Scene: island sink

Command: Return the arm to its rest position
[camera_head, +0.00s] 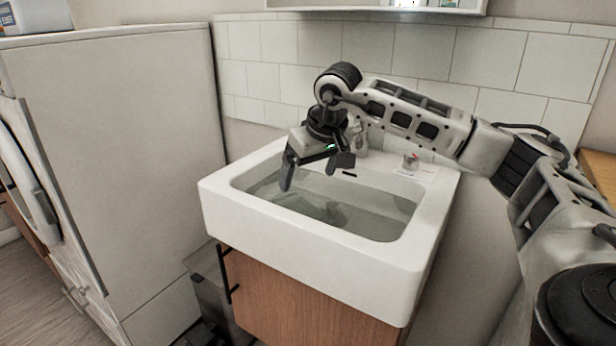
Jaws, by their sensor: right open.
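My right arm reaches in from the right and bends over the white sink (310,245). My right gripper (315,172) is open and points down above the basin, with its two dark fingers spread apart. Nothing shows between the fingers. The basin looks filled with clear water, and a dark blurred shape shows at its bottom. The faucet (360,140) is partly hidden behind my gripper and arm. My left gripper does not show.
A tall white cabinet or appliance (120,130) stands close on the left. A tiled wall (290,50) is right behind the sink. A small item (412,160) lies on the sink's back right ledge. A wooden cabinet (300,310) is below the sink.

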